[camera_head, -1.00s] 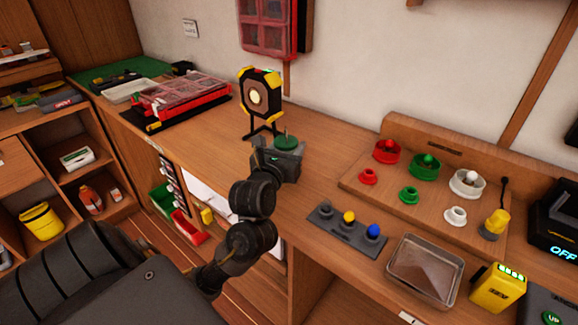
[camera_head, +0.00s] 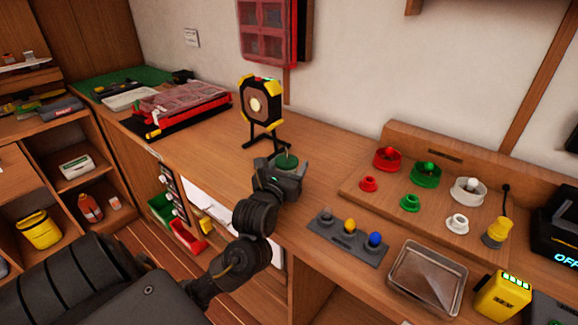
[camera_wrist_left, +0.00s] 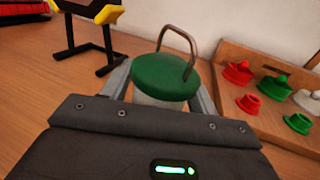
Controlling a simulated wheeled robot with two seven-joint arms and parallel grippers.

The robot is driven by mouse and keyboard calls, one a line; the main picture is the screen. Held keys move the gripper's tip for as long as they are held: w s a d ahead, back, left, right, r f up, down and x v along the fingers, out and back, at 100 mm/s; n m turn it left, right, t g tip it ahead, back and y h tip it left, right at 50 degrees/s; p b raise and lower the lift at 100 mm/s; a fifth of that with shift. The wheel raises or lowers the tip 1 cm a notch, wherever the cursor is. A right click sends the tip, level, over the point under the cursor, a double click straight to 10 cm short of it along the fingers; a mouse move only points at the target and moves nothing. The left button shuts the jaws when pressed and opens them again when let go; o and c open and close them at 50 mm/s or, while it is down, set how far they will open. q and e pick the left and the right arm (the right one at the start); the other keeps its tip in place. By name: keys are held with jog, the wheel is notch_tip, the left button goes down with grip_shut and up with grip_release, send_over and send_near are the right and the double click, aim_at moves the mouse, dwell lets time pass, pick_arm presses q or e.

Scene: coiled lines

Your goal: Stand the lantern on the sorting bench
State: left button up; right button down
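The lantern, with a round green top (camera_head: 286,160) and a thin wire handle, is at my left gripper (camera_head: 287,178) over the long wooden bench (camera_head: 215,143). In the left wrist view the green top (camera_wrist_left: 166,76) and part of a pale body show between the two grey fingers (camera_wrist_left: 160,98). The fingers are shut on the body, one at each side. The lantern looks roughly upright. Its lower part is hidden by the gripper, so I cannot tell whether it touches the bench top. My right gripper is not in view.
A black and yellow work light (camera_head: 259,105) stands just behind the lantern. To the right are a grey block with coloured knobs (camera_head: 347,238), a wooden board with coloured rings (camera_head: 350,187) and a metal tray (camera_head: 428,278). A red-edged case (camera_head: 180,108) lies at left.

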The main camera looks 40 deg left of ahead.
pick_arm(q)
jog(key=shift+o, duration=0.7)
